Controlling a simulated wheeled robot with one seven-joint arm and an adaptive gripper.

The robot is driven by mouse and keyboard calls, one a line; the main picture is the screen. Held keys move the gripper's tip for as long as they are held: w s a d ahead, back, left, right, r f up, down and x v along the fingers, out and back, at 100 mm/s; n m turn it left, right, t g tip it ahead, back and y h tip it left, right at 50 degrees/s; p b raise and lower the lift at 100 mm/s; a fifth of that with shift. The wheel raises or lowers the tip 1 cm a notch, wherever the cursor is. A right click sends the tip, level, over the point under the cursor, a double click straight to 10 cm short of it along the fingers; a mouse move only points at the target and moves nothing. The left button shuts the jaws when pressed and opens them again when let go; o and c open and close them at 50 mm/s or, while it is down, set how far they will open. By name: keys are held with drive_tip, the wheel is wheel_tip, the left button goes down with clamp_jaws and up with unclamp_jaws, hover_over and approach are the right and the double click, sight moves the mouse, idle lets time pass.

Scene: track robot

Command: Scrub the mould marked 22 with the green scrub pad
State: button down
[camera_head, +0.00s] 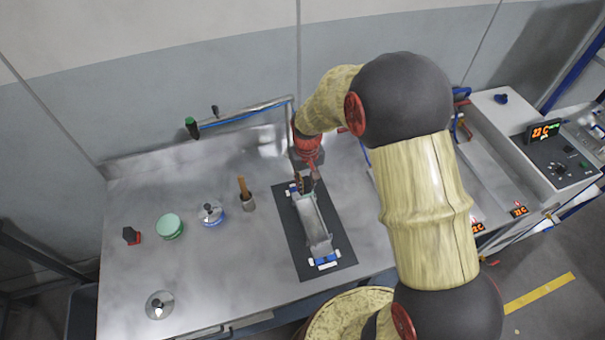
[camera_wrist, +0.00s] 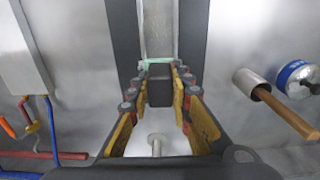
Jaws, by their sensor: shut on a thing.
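A long pale metal mould (camera_head: 315,225) lies on a dark mat (camera_head: 298,245), with blue and white marks at its near end; no number on it is readable. My gripper (camera_head: 303,184) is over the mould's far end. In the wrist view my gripper (camera_wrist: 158,88) is shut on a dark block, the scrub pad (camera_wrist: 158,92), with a green edge (camera_wrist: 156,62) showing beyond it. The pad is at the end of the mould (camera_wrist: 159,28); whether it touches the metal I cannot tell. In the head view the pad is mostly hidden by the fingers.
Left of the mat stand a pot with a wooden-handled tool (camera_head: 247,203), a blue-banded lidded tin (camera_head: 211,214), a green round tin (camera_head: 169,227), a dark block with a red base (camera_head: 131,236) and a round lid (camera_head: 159,305). A pipe arm (camera_head: 240,115) runs behind. Units with displays (camera_head: 544,132) stand right.

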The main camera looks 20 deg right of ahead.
drive_tip(key=shift+s+f+b, duration=0.15)
drive_tip(key=shift+f+b, duration=0.15)
drive_tip(key=shift+f, duration=0.1)
drive_tip(key=shift+f+b, duration=2.3)
drive_tip(key=shift+f, duration=1.65)
drive_tip(key=shift+f+b, duration=0.35)
drive_tip(key=shift+f, duration=0.2)
drive_tip(key=shift+s+r+p, duration=0.1)
drive_tip(key=shift+s+p, duration=0.2)
drive_tip(key=shift+s, duration=0.95)
drive_tip(key=shift+s, duration=1.25)
drive_tip(key=shift+s+p, duration=0.4)
drive_tip(key=shift+s, duration=0.85)
